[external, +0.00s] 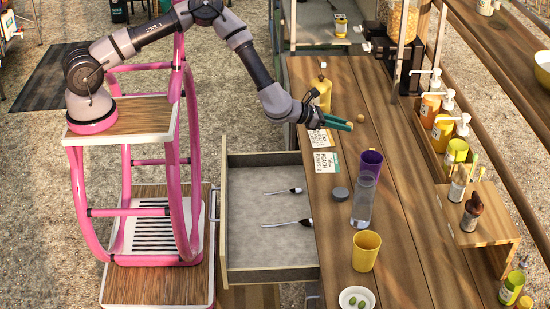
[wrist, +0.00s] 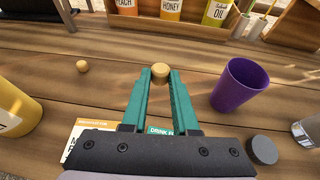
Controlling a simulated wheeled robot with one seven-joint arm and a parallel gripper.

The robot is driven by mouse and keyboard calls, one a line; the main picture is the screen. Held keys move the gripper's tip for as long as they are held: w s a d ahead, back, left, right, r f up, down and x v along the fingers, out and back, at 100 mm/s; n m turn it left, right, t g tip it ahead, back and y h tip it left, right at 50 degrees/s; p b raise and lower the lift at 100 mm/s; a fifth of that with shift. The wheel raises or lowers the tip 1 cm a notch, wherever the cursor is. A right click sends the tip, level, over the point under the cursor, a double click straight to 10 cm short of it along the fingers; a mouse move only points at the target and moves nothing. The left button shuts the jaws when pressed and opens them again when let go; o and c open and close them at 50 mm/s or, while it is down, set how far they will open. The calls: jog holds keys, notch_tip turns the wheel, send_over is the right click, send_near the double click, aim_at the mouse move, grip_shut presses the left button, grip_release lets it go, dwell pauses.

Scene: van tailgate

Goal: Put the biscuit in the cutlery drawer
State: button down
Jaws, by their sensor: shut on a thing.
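My gripper (external: 341,123) is above the wooden counter, its green fingers pointing right in the external view. In the wrist view my gripper (wrist: 160,88) is shut on a small round tan biscuit (wrist: 160,71) at the fingertips. The cutlery drawer (external: 258,243) is pulled open below the counter's left edge, to the lower left of my gripper.
Pump bottles (external: 442,127) line the right.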

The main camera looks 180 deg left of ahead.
send_over(338, 146)
jog(key=shift+n+g, duration=0.4)
jog(key=f, duration=0.6)
jog(key=shift+s+a, duration=0.1)
jog(key=shift+a, duration=0.15)
jog(key=shift+f, duration=2.1)
jog(key=shift+f, duration=0.15)
jog(key=c, duration=0.7)
grip_release()
jog(key=shift+d+r, duration=0.15)
jog(key=shift+r, duration=0.05)
jog(key=v, duration=1.1)
jog(key=shift+d+r, duration=0.25)
jog(key=shift+d, duration=0.05)
